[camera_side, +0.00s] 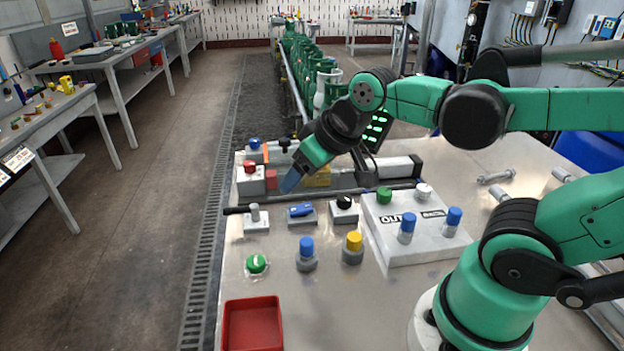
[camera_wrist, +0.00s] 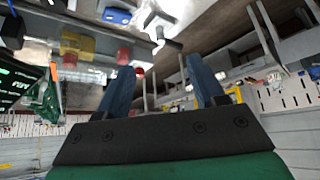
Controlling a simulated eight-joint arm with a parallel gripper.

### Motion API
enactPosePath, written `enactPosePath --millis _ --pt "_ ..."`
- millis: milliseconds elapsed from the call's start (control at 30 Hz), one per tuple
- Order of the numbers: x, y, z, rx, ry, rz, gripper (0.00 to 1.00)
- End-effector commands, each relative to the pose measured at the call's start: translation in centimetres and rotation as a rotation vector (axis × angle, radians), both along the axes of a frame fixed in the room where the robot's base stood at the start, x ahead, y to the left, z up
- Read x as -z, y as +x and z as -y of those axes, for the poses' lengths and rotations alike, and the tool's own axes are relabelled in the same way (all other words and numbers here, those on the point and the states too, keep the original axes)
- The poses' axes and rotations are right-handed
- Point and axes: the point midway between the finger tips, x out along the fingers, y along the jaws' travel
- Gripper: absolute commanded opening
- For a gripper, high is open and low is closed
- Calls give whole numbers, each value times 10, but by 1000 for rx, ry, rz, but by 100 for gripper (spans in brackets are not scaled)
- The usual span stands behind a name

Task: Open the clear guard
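I cannot clearly make out the clear guard in either view. My gripper (camera_side: 291,181) is at the back left of the bench in the side view, tilted down to the left, just right of a red block (camera_side: 271,180). A grey box with a red button (camera_side: 250,167) stands left of that block. A yellow block (camera_side: 318,177) is right of my fingers. In the wrist view my gripper (camera_wrist: 160,66) shows two blue fingers well apart, with nothing seen between them. The side view does not show whether the fingers touch anything.
A lever with a black handle (camera_side: 240,210), a blue switch (camera_side: 300,210) and a black knob (camera_side: 344,202) stand in front. A white panel (camera_side: 415,245) carries several pegs. A red tray (camera_side: 252,325) sits at the front. Green cylinders (camera_side: 302,60) line the conveyor behind.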

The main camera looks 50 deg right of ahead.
Motion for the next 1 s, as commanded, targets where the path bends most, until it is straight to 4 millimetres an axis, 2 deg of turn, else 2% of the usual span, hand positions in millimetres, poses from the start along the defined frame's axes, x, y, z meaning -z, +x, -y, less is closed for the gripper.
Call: enactPosePath --millis 100,233,400,600,767,1000 --pt "-16 27 19 14 -9 -43 64" --pt "-28 62 49 17 -13 -98 64" --pt "-27 100 92 12 -6 -159 64" --pt "-17 122 126 2 6 -196 64" --pt "-9 129 134 -3 8 -204 64" --pt "21 142 133 -4 8 -203 64"
